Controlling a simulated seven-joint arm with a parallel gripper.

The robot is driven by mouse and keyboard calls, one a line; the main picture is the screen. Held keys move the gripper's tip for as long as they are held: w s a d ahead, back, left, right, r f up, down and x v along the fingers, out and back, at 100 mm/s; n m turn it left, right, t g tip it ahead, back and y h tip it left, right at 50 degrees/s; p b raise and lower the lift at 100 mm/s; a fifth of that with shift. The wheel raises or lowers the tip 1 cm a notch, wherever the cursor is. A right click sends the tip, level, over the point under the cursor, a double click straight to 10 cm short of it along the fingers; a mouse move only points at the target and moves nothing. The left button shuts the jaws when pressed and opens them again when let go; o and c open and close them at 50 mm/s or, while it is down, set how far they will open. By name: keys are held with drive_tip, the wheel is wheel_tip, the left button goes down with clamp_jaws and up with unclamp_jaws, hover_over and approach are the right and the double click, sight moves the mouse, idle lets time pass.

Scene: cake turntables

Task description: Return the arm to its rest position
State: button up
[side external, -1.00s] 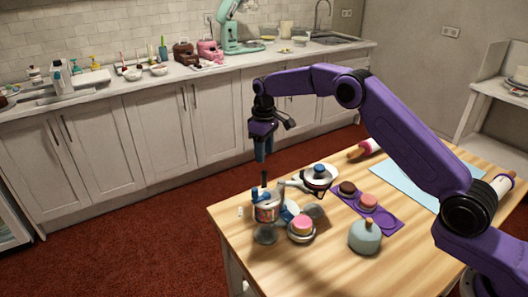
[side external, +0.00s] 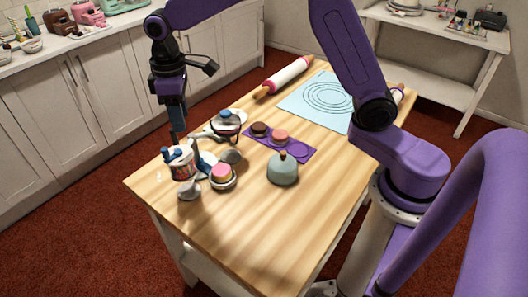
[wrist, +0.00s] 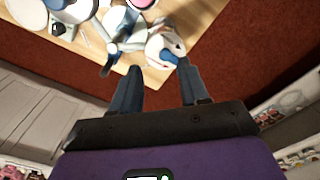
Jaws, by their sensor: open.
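My purple arm reaches over the wooden table (side external: 250,225) from the right in the side external view. My gripper (side external: 177,132) hangs pointing down above the table's far left edge, near a cup of utensils (side external: 181,162). In the wrist view my gripper (wrist: 157,80) has its two blue-grey fingers spread apart with nothing between them. The cluttered table corner lies beyond the fingertips there. Whether the fingers touch the things below cannot be told from the side external view, but they look above them.
The front of the table is clear.

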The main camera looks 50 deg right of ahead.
drive_tip(key=s+d+n, duration=0.1)
drive_tip(key=s+d, duration=0.3)
drive_tip(key=s, duration=0.6)
drive_tip(key=s+d+n, duration=0.1)
drive_tip(key=s+d, duration=0.3)
drive_tip(key=s, duration=0.7)
drive_tip(key=s+d+n, duration=0.2)
drive_tip(key=s+d, duration=0.2)
drive_tip(key=s, duration=0.7)
drive_tip(key=shift+d, duration=0.3)
